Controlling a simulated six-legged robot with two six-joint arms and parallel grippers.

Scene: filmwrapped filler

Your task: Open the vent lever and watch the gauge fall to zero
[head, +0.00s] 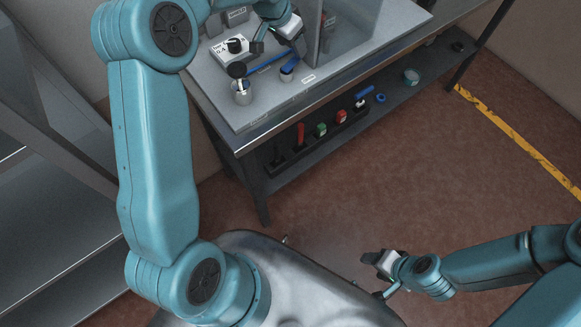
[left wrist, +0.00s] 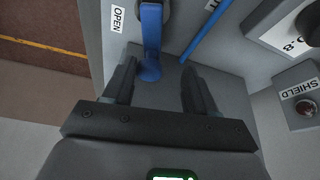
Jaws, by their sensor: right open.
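The blue vent lever (left wrist: 151,38) hangs beside an OPEN label (left wrist: 117,18) in the left wrist view. It also shows in the head view (head: 288,68). My left gripper (left wrist: 158,82) is open, with its fingers apart on either side of the lever's lower end; I cannot tell whether they touch it. It also shows over the bench in the head view (head: 278,47). My right gripper (head: 373,276) is open and empty, low over the floor, far from the bench.
A blue pipe (left wrist: 205,30) runs beside the lever. A SHIELD label (left wrist: 299,89) sits by a reddish button. A metal cylinder (head: 242,91) and a clear upright panel (head: 340,40) stand on the bench. Several small items lie on the lower shelf (head: 395,92). The floor (head: 440,175) is clear.

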